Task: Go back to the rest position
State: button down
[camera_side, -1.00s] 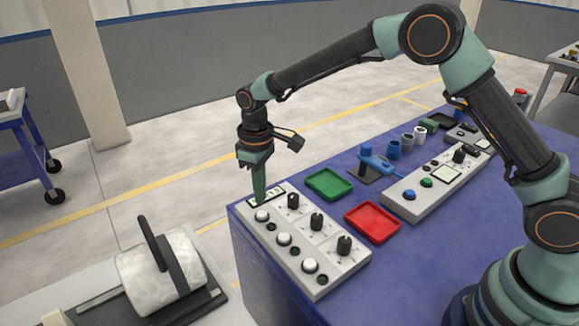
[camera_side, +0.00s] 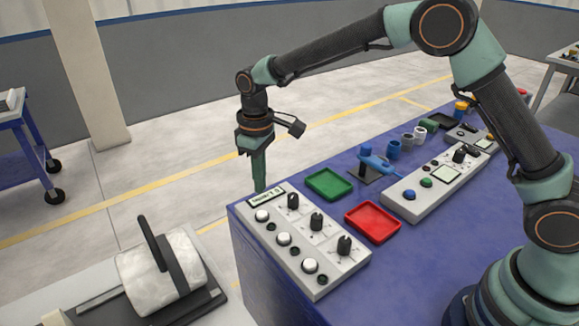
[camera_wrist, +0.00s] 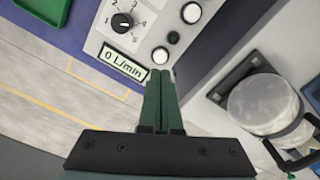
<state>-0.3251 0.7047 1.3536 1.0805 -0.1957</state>
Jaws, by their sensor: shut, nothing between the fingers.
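My gripper (camera_side: 259,190) points straight down beside the far left corner of the control panel (camera_side: 318,262). Its green fingers are together with nothing between them. In the wrist view the closed fingertips (camera_wrist: 160,73) show near the panel's small display (camera_wrist: 124,62), which reads "0 L/min". In the side view the fingertips appear just behind the display (camera_side: 267,196), and I cannot tell the exact gap.
The panel has white buttons and black knobs. A green tray (camera_side: 330,184), a red tray (camera_side: 372,222), a blue pipe fixture (camera_side: 380,165) and a second panel (camera_side: 435,182) stand on the blue table (camera_side: 262,270). A white cylinder (camera_side: 160,274) lies at lower left. The space above is clear.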

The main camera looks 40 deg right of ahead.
jog(key=s+d+r+m+t, duration=0.4)
jog(key=s+d+r, duration=0.8)
jog(key=r, duration=0.3)
jog(key=s+d+f+m+t, duration=0.1)
jog(key=s+d+m, duration=0.1)
jog(key=s+d, duration=0.2)
jog(key=s, duration=0.3)
jog(key=shift+s+t, duration=0.15)
jog(key=shift+t, duration=0.15)
